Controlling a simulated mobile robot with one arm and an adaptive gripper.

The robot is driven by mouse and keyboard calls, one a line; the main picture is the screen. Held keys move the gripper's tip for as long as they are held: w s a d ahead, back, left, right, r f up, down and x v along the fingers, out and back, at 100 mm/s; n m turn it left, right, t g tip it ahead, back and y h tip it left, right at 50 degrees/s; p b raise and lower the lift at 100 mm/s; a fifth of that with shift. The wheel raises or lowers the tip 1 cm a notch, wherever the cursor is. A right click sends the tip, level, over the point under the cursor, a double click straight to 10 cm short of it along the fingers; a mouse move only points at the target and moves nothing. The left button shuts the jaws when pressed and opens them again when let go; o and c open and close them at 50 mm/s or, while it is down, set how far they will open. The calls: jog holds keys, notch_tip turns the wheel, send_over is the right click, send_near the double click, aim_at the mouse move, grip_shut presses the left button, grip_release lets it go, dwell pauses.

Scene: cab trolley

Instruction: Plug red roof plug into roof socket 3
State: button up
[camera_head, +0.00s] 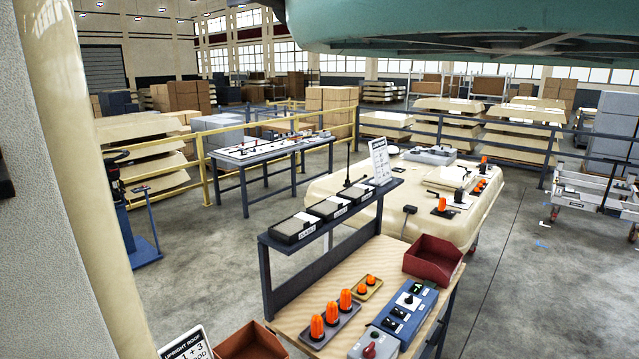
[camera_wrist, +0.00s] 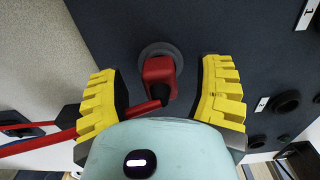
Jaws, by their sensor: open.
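In the wrist view, the red plug (camera_wrist: 160,78) stands at a grey round socket ring (camera_wrist: 158,52) on a dark panel (camera_wrist: 105,22). I cannot tell how deep it sits in the ring. A red cable (camera_wrist: 35,144) runs from the plug side toward the left. My gripper (camera_wrist: 162,85) is open, with one yellow-padded finger on each side of the plug and visible gaps between. No number shows beside this ring, so I cannot tell which socket it is. My gripper does not show in the head view.
Other dark round sockets (camera_wrist: 286,102) and white number labels (camera_wrist: 308,14) lie on the panel's right side. In the head view, a wooden bench (camera_head: 300,292) holds orange beacons (camera_head: 331,313), a blue control box (camera_head: 405,312) and a red bin (camera_head: 432,258). Yellow railings (camera_head: 205,165) stand behind.

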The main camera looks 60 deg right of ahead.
jog(key=shift+o, duration=0.2)
dwell(0.7)
grip_shut()
dwell(0.5)
jog(key=shift+s, duration=0.15)
jog(key=shift+s+a+b, duration=0.15)
jog(key=shift+s+b, duration=0.15)
jog(key=shift+s, duration=1.15)
jog(key=shift+s+a+b, duration=0.1)
jog(key=shift+s+b, duration=0.15)
jog(key=shift+s, duration=1.15)
jog(key=shift+r, duration=0.15)
